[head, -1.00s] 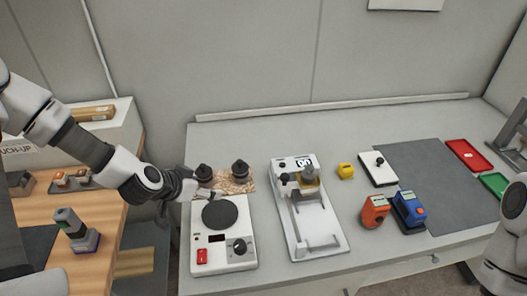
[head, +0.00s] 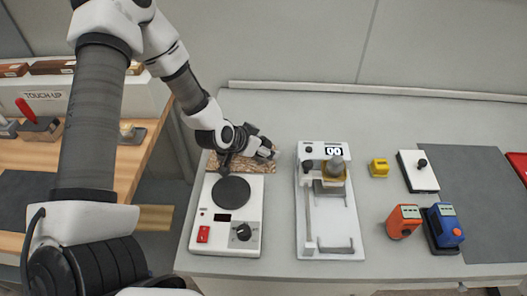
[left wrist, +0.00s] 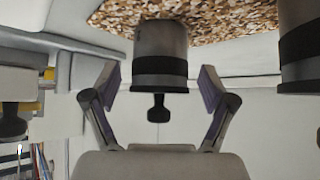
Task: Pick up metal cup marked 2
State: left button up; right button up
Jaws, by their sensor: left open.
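A grey metal cup (left wrist: 160,60) with a dark band and black knob stands on a speckled mat (left wrist: 215,22); it is between the fingers of my open left gripper (left wrist: 160,108) in the left wrist view, with gaps on both sides. A second such cup (left wrist: 302,60) is cut off at that view's right edge. No number is legible on either cup, so I cannot tell which is marked 2. In the head view my left gripper (head: 268,152) is over the right part of the mat (head: 215,162), and the arm largely hides the cups. My right gripper is out of view.
A white hotplate-like device (head: 245,205) stands in front of the mat. The coater (head: 330,225) is to the right, with a grey cup-like piece (head: 336,166) in its yellow holder.

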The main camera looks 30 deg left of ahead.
pick_arm(q)
jog(key=shift+s+r, duration=0.25)
jog(key=shift+s, duration=0.1)
jog(key=c, duration=1.5)
jog(key=shift+w+f, duration=0.1)
